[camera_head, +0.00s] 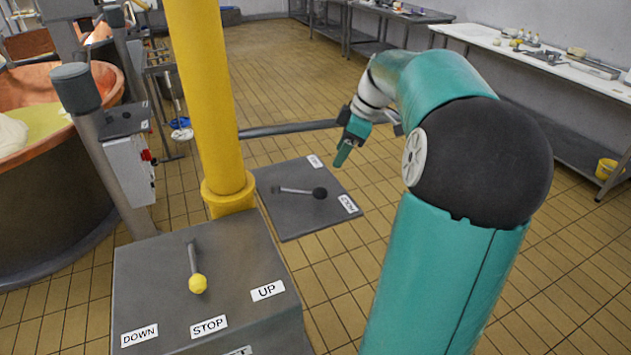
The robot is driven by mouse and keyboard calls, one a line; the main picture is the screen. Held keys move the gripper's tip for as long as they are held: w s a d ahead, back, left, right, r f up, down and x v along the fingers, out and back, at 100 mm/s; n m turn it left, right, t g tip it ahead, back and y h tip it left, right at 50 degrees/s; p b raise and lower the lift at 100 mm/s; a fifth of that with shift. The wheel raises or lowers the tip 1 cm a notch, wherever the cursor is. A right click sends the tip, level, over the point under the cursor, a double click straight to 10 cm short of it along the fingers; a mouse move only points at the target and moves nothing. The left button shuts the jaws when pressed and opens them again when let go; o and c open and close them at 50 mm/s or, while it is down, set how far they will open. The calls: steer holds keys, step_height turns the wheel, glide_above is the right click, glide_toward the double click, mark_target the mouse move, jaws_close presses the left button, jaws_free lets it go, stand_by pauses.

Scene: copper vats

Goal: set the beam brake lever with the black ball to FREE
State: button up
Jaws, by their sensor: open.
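The brake lever's black ball (320,193) is at the right end of a thin grey rod (296,190). The rod pivots near the left side of a dark grey plate (290,222) and points right. A white label (348,204) with rotated text, possibly HOLD, lies close to the ball at the plate's right edge. Another small label (314,161) is at the far edge; its text is too small to read surely. My gripper (342,156) is open, with teal fingers pointing down, beyond and above the ball, apart from it. Nothing shows between its fingers.
A yellow post (208,95) rises left of the plate. A nearer grey box (135,270) carries a yellow-ball lever (198,284) with DOWN, STOP and UP labels. A grey bar (290,128) runs behind the plate. A copper vat (45,140) is at left. Tiled floor is open beyond.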

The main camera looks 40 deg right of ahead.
mark_target(322, 189)
steer(key=x, duration=1.3)
steer(key=shift+s+f, duration=0.1)
steer(key=shift+s, duration=0.25)
steer(key=shift+w+f, duration=0.1)
steer(key=shift+w, duration=0.05)
